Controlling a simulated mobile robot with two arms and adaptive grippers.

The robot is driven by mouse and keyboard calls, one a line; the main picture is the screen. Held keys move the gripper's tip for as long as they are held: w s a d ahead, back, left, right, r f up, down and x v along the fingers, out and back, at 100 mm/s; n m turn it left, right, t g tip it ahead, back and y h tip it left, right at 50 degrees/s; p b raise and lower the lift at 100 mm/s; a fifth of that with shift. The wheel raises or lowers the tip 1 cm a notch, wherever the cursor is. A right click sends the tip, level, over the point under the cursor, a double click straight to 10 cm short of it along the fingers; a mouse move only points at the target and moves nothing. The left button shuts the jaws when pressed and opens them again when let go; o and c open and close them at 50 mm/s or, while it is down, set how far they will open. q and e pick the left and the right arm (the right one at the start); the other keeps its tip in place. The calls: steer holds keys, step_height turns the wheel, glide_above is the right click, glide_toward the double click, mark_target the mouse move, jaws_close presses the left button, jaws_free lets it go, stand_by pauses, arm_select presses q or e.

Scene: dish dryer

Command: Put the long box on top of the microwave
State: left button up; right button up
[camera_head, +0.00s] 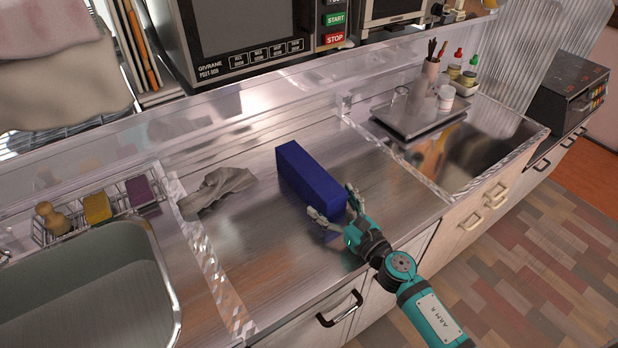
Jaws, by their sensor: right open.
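The long box (308,180) is dark blue and lies on the metal counter between the two sinks. It stretches from back left to front right. My right gripper (333,210) is at the box's near end, its fingers open around or just beside that end; I cannot tell if they touch it. The microwave (250,62) stands behind the counter at the top, with a dark door and green START and red STOP buttons. Its top is out of the frame. My left gripper is not in view.
A grey cloth (218,187) lies left of the box. A sink (85,285) with a sponge rack (95,208) is at the left. A second sink (490,140) at the right holds a tray (415,118) with bottles and a cup.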

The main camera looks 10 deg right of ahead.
mark_target(309, 180)
steer(key=x, duration=0.3)
steer(key=shift+w+a, duration=0.15)
steer(key=shift+w, duration=0.2)
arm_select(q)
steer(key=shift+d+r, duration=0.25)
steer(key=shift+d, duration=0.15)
arm_select(e)
steer(key=shift+s, duration=0.1)
